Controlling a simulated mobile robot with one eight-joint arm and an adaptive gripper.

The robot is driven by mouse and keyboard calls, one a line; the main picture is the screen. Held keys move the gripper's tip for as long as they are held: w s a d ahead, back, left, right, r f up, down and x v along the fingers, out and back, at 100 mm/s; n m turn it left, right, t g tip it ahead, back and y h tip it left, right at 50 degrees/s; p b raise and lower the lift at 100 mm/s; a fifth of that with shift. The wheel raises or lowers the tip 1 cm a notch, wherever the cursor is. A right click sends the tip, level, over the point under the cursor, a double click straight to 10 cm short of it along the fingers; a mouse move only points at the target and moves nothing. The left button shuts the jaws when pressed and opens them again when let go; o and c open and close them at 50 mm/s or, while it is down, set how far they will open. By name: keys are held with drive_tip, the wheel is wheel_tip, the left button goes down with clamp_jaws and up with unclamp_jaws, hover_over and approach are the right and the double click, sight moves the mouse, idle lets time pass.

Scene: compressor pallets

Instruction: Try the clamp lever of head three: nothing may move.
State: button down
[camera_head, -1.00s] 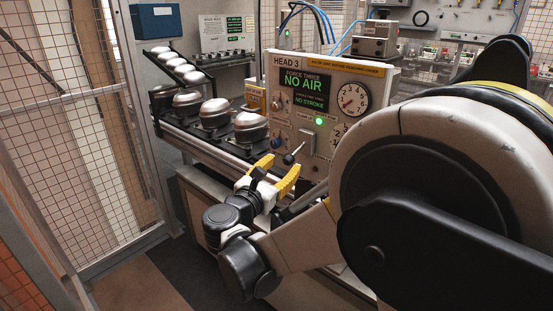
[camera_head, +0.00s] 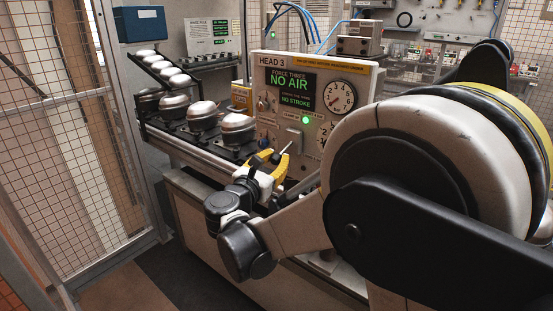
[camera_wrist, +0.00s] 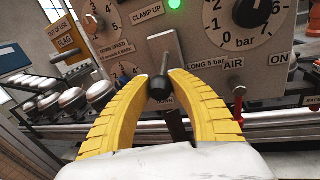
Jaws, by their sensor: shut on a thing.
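The clamp lever (camera_wrist: 164,62) of head three is a short metal rod with a black knob (camera_wrist: 159,88). It sticks out of the panel below the CLAMP UP label. My gripper (camera_wrist: 161,79) has yellow ribbed fingers and is shut on the knob, one finger on each side. In the head view my gripper (camera_head: 272,164) is at the panel's lower edge. The lever's rod (camera_head: 287,148) shows there, and its knob is hidden by the fingers. The HEAD 3 panel (camera_head: 264,77) reads NO AIR and NO STROKE. Its green lamp (camera_head: 306,119) is lit.
A pressure gauge (camera_head: 341,97) is on the panel's right. Several metal compressor domes (camera_head: 203,115) stand on the line to the left. In the wrist view a red-handled air valve (camera_wrist: 239,101) is right of my fingers. A mesh fence (camera_head: 60,140) stands at the left.

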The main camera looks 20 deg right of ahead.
drive_tip(key=shift+r, duration=0.1)
drive_tip(key=r+g+y+p, duration=0.1)
drive_tip(key=p, duration=0.2)
drive_tip(key=shift+s+a+r, duration=0.1)
drive_tip(key=shift+r, duration=0.1)
drive_tip(key=r+g+y+p, duration=0.1)
drive_tip(key=p, duration=0.4)
drive_tip(key=shift+r+m+g+y, duration=0.3)
drive_tip(key=shift+r+m+g, duration=0.05)
drive_tip(key=shift+m+g, duration=0.05)
drive_tip(key=r+g+y+p, duration=0.1)
drive_tip(key=y+p, duration=0.1)
drive_tip(key=p, duration=0.3)
drive_tip(key=shift+r+m+g, duration=0.3)
drive_tip(key=shift+g, duration=0.1)
drive_tip(key=shift+w+d+r+g+y+p, duration=0.2)
drive_tip(key=shift+g+y+p, duration=0.2)
drive_tip(key=shift+p, duration=0.25)
drive_tip(key=shift+w+d+r+g+y+p, duration=0.15)
drive_tip(key=shift+g+y+p, duration=0.15)
drive_tip(key=shift+y+p, duration=0.25)
drive_tip(key=c, duration=1.1)
unclamp_jaws()
drive_tip(key=shift+s, duration=0.1)
drive_tip(key=shift+c, duration=0.2)
